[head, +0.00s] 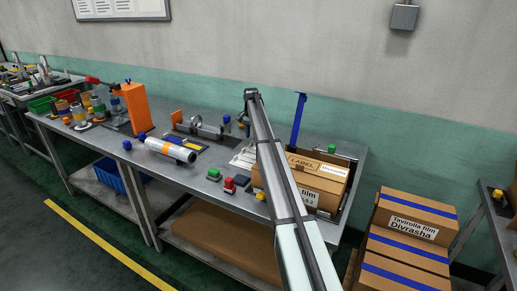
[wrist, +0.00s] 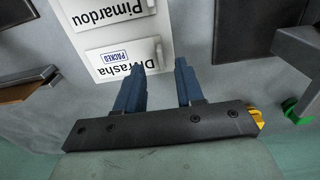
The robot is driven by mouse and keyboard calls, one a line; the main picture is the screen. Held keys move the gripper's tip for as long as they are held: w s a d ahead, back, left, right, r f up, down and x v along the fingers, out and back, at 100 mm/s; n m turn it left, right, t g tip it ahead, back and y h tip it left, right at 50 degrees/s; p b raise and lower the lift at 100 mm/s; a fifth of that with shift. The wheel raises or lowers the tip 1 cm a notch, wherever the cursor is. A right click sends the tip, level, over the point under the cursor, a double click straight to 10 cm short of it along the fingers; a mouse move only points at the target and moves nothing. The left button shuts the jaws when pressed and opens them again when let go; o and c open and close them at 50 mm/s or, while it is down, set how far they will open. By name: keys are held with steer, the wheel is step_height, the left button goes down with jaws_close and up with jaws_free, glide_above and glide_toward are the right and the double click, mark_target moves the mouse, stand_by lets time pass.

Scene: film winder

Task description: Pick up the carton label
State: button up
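In the wrist view my gripper (wrist: 160,67) has its two blue fingers apart. A white label (wrist: 118,58) reading "Divrasha" and "PACKED" lies upside down beyond the fingertips, and the left finger covers part of it. In the head view a white sheet (head: 243,157) lies left of my arm. A brown carton (head: 325,183) on the table has a marked "LABEL" area on top. My gripper cannot be made out there.
The table holds a film roll (head: 170,149), an orange stand (head: 136,107), a green button (head: 214,174) and a red button (head: 230,185). Stacked cartons (head: 405,240) stand on the right. A blue upright (head: 298,118) rises behind the table carton.

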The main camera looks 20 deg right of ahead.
steer(key=shift+f, duration=1.85)
jaws_close()
